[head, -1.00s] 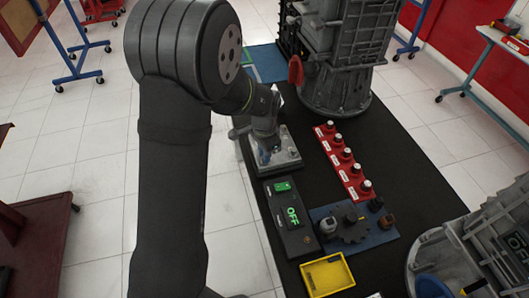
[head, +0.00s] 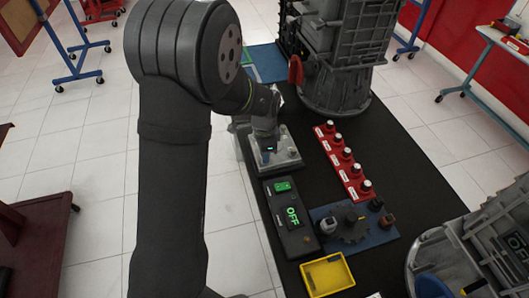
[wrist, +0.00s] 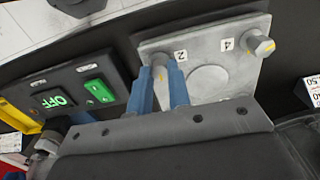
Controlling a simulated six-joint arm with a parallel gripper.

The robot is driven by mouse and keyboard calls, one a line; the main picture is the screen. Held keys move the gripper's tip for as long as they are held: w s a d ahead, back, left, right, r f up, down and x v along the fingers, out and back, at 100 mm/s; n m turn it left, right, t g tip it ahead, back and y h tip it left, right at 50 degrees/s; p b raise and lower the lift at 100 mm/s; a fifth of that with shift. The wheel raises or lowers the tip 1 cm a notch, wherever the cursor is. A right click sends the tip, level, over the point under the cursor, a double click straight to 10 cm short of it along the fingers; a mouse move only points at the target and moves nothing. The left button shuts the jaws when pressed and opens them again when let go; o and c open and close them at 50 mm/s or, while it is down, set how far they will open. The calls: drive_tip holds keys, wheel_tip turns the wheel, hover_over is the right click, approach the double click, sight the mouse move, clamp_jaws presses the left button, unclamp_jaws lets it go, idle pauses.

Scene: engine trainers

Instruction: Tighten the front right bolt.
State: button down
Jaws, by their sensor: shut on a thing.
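A yellow mark shows on this bolt. Another bolt (wrist: 262,43) with a yellow mark stands by label 4, apart from the fingers. In the head view, my gripper (head: 267,152) is over the near left part of the plate (head: 290,157), and my arm hides some of it. Other bolts are hard to make out.
A dark box (head: 290,217) with a green OFF display stands just nearer than the plate. A red rack (head: 345,165) of sockets lies to the right. A large grey engine housing (head: 335,75) rises behind. A yellow tray (head: 327,274) lies in front.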

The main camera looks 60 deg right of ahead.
drive_tip(key=c, duration=1.3)
unclamp_jaws()
drive_tip(key=shift+c, duration=0.2)
drive_tip(key=shift+r, duration=0.1)
wheel_tip(320, 180, up, 17)
drive_tip(key=shift+r, duration=0.15)
wheel_tip(320, 180, down, 18)
drive_tip(key=shift+r, duration=0.2)
drive_tip(key=shift+r, duration=0.15)
